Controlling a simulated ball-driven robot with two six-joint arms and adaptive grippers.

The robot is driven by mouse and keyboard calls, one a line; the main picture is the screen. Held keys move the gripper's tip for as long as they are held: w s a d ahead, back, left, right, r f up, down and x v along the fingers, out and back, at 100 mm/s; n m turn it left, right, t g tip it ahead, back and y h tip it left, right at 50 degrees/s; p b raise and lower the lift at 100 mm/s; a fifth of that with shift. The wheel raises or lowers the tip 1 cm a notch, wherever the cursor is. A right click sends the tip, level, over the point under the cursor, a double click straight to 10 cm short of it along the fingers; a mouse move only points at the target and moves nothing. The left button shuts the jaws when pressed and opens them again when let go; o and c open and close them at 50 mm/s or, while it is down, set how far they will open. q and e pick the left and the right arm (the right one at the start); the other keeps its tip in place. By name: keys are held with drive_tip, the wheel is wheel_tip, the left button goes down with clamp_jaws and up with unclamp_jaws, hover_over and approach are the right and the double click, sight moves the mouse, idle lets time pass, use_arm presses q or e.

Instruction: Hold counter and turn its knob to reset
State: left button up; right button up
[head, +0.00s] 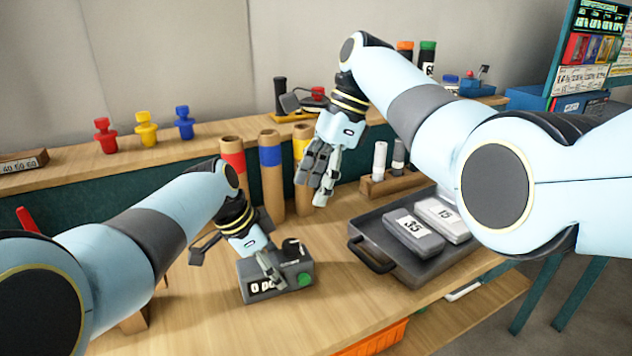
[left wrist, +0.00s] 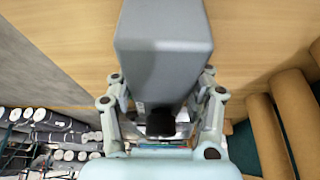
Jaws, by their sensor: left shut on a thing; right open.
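The counter (head: 298,269) is a grey box on the wooden table, with a white-digit display on its front, a green button (head: 305,280) and a dark knob (head: 291,246) on top. The display is partly covered and I cannot read all its digits. My left gripper (head: 262,266) is shut on the counter, one finger across its front. In the left wrist view the counter (left wrist: 163,50) sits between the fingers of the left gripper (left wrist: 162,108). My right gripper (head: 318,185) is open and empty, above and behind the counter, apart from the knob.
Cardboard tubes with red (head: 232,165), blue (head: 270,170) and yellow bands stand behind the counter. A dark tray (head: 375,262) with two numbered grey blocks (head: 413,236) lies to the right. Red, yellow and blue pieces stand on the back shelf (head: 75,165). Table in front is clear.

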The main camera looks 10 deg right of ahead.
use_arm(q)
drive_tip(key=o, duration=1.5)
drive_tip(key=shift+r, duration=0.15)
